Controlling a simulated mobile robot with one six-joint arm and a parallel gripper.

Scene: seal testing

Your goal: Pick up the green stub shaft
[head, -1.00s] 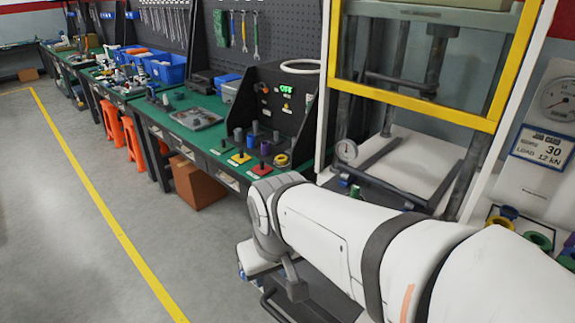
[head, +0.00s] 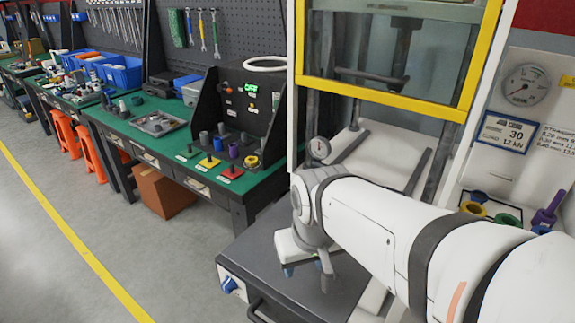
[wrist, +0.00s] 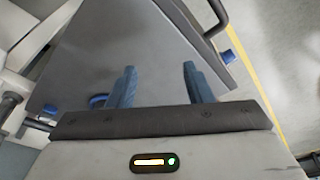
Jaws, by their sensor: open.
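My gripper (head: 306,275) hangs at the end of my arm, low in the middle of the head view. In the wrist view, its two blue fingers (wrist: 158,80) stand wide apart with nothing between them. A green ring-shaped part (head: 508,219) sits on the right, beside my arm and far from the gripper. My arm hides part of the test press's lower bed.
A dark flat top (head: 257,248) with a handle lies below my gripper; I cannot tell whether it is mine. The green bench (head: 245,188) at left holds a control box (head: 253,107) and several upright shafts. The yellow-framed press (head: 385,98) stands behind my arm. Floor at left is clear.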

